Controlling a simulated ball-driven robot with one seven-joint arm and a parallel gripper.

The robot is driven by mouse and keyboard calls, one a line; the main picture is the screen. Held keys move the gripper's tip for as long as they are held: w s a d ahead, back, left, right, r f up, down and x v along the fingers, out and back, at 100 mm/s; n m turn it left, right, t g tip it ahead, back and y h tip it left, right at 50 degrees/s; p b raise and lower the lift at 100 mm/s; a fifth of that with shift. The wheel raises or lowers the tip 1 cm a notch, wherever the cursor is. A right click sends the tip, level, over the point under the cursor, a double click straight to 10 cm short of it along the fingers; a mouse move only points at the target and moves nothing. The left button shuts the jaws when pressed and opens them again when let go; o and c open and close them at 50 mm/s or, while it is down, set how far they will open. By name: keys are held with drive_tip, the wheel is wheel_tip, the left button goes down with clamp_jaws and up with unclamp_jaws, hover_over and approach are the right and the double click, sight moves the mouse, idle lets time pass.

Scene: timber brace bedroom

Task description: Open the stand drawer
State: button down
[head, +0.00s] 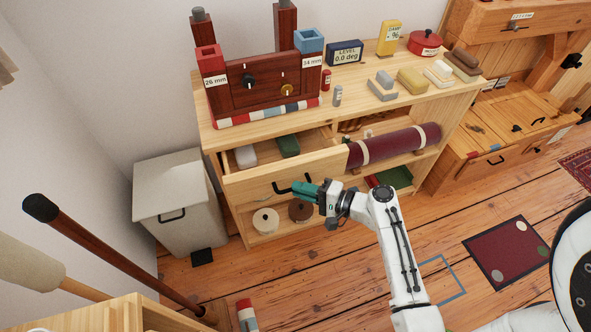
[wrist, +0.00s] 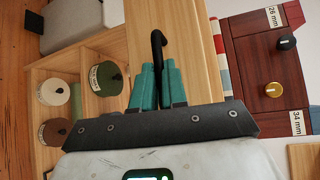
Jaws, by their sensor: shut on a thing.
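The stand is a light wooden unit (head: 221,139) against the wall. Its drawer (head: 245,189) is pulled out, with its front standing forward of the unit. A pale block (head: 245,156) and a dark green block (head: 288,146) lie inside it. The black bar handle (head: 281,190) is on the drawer front. My gripper (head: 297,190) has teal fingers closed around the handle. In the wrist view the fingers (wrist: 157,75) sit on both sides of the black handle (wrist: 156,45), partly hiding it. The drawer front (wrist: 190,60) fills the middle of that view.
A dark red roll (head: 395,147) lies on the shelf right of the drawer. A grey bin (head: 172,195) is close on the left. A dark red mat (head: 508,255) lies on the floor at right. Floor in front is mostly clear.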

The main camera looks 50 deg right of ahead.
drive_tip(key=s+a+p, duration=0.1)
drive_tip(key=s+a, duration=0.7)
drive_tip(key=s, duration=0.4)
drive_tip(key=shift+s+a+p, duration=0.3)
drive_tip(key=shift+s+p, duration=0.05)
drive_tip(key=shift+p, duration=0.05)
drive_tip(key=shift+f, duration=0.1)
drive_tip(key=c, duration=1.2)
unclamp_jaws()
drive_tip(key=shift+o, duration=0.2)
drive_tip(key=v, duration=1)
drive_tip(key=shift+s+b, duration=0.35)
drive_tip(key=shift+b, duration=0.1)
